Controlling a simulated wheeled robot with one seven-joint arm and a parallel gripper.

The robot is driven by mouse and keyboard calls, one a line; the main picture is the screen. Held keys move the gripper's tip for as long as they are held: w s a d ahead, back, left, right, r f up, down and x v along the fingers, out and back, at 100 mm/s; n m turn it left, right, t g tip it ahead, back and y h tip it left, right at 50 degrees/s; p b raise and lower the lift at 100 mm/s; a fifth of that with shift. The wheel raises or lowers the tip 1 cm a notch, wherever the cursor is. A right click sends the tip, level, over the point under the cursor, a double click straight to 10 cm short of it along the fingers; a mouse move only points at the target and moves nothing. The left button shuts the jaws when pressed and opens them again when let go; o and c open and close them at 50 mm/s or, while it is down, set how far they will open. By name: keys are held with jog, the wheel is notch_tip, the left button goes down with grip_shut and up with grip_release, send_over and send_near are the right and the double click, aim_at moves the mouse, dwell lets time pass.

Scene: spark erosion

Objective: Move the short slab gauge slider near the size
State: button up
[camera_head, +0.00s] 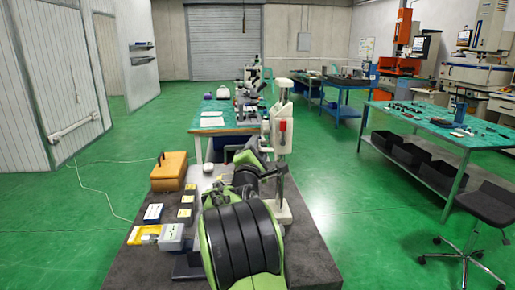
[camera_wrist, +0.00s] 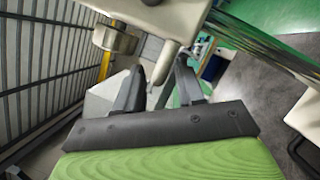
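The slab gauge (camera_head: 283,150) is a tall white and grey column standing on the dark slab, with a red part on its upper front. In the wrist view, a pale slider part (camera_wrist: 172,20) tapers down toward my gripper (camera_wrist: 160,66), beside a shiny metal column (camera_wrist: 262,50). The gripper's two dark fingers stand apart, one on each side of the tapered grey end. I cannot tell whether either finger touches it. The short slider's size mark cannot be read in either view.
A turquoise-topped bench (camera_head: 222,122) stands behind.

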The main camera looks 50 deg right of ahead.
grip_shut()
notch_tip(320, 180, down, 8)
jog(key=b, duration=0.5)
jog(key=shift+b, duration=0.35)
grip_release()
